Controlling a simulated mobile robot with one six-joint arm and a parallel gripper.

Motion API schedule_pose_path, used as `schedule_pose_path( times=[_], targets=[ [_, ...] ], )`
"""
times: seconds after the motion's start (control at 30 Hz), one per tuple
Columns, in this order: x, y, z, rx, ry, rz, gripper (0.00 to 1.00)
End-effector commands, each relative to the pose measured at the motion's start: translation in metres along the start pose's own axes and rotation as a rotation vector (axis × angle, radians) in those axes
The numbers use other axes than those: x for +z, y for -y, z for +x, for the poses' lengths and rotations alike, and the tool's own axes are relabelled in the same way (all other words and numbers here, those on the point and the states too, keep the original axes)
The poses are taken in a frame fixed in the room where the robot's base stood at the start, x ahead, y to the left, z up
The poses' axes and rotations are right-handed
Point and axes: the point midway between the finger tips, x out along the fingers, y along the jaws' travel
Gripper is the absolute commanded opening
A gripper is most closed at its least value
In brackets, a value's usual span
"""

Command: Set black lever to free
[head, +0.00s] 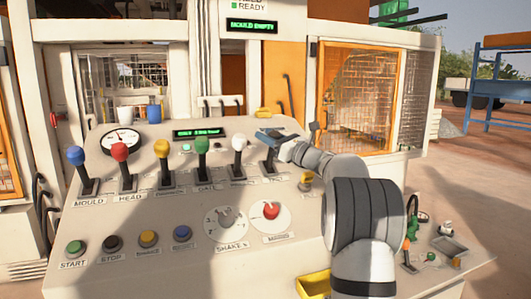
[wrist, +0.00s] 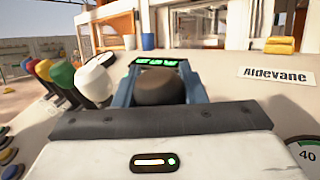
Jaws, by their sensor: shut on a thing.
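The black lever (head: 269,160) stands at the right end of the row of levers on the sloped control panel. Its knob is covered by my gripper (head: 270,137) in the head view. In the wrist view the dark round knob (wrist: 160,87) sits between the blue fingers of my gripper (wrist: 158,94), which is shut on it. The lever's label below is partly hidden, and I cannot read its position marks.
White (head: 239,143), green (head: 202,145), yellow (head: 162,149), red (head: 119,152) and blue (head: 76,156) levers stand left of it, the white one close by. Dials (head: 270,212) and push buttons (head: 75,247) lie lower on the panel (head: 150,212). A display reads "MOULD EMPTY" (head: 250,26).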

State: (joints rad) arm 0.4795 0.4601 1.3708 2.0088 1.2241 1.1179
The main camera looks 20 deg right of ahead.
Motion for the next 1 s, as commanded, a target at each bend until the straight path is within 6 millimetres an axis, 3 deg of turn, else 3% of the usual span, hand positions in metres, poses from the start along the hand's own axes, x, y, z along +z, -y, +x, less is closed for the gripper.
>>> schedule_pose_path(
  times=[0.03,0.23,0.5,1.0],
  targets=[
    [-0.010,-0.003,-0.007,0.004,0.026,-0.017,0.00],
    [-0.010,-0.013,-0.021,0.022,0.126,-0.086,0.00],
    [-0.014,-0.024,-0.037,0.024,0.136,-0.093,0.00],
    [-0.013,-0.031,-0.047,0.042,0.233,-0.160,0.00]
  ],
)
